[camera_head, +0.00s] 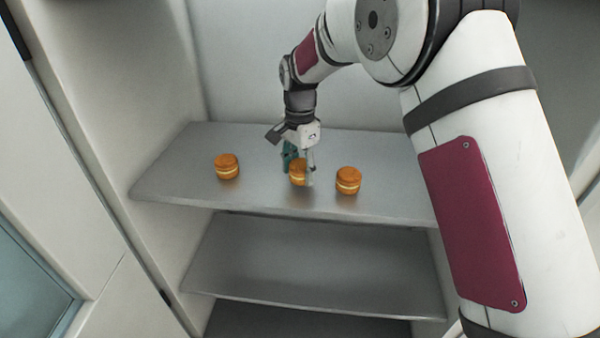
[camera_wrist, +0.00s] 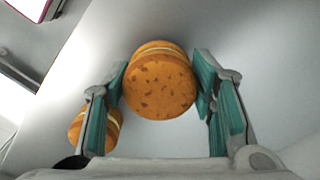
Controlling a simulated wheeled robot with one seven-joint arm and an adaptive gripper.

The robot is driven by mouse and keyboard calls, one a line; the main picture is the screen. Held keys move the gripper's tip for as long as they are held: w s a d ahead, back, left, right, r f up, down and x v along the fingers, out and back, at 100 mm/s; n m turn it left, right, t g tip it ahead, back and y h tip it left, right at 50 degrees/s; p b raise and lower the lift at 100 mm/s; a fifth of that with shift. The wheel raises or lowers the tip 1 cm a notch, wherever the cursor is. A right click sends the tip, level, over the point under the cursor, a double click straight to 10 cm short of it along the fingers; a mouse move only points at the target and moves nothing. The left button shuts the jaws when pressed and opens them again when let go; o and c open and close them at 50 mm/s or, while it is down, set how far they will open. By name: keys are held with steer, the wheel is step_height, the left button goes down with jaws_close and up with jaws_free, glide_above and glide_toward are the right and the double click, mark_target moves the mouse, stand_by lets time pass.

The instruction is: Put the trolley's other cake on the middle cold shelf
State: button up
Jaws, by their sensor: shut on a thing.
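Three round orange-brown filled cakes with a pale cream layer show in the head view. My gripper (camera_head: 300,171) is shut on the middle cake (camera_head: 297,174), at a steel shelf (camera_head: 175,174) of the cold cabinet. In the wrist view this held cake (camera_wrist: 160,88) sits between the two green-padded fingers. I cannot tell whether it touches the shelf. A left cake (camera_head: 227,167) and a right cake (camera_head: 348,181) stand upright on the same shelf, apart from the held one. Another cake (camera_wrist: 78,127) shows partly behind a finger in the wrist view. The trolley is not in view.
A lower shelf (camera_head: 310,268) is empty where it shows, and a darker level (camera_head: 300,325) lies below it. The cabinet's left side wall (camera_head: 150,70) stands close to the shelves. My arm hides the right side of the cabinet.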

mark_target(300, 164)
steer(key=shift+f, duration=0.65)
steer(key=shift+f, duration=0.1)
steer(key=o, duration=0.8)
steer(key=shift+f, duration=0.1)
step_height(300, 164, up, 8)
steer(key=shift+f, duration=0.1)
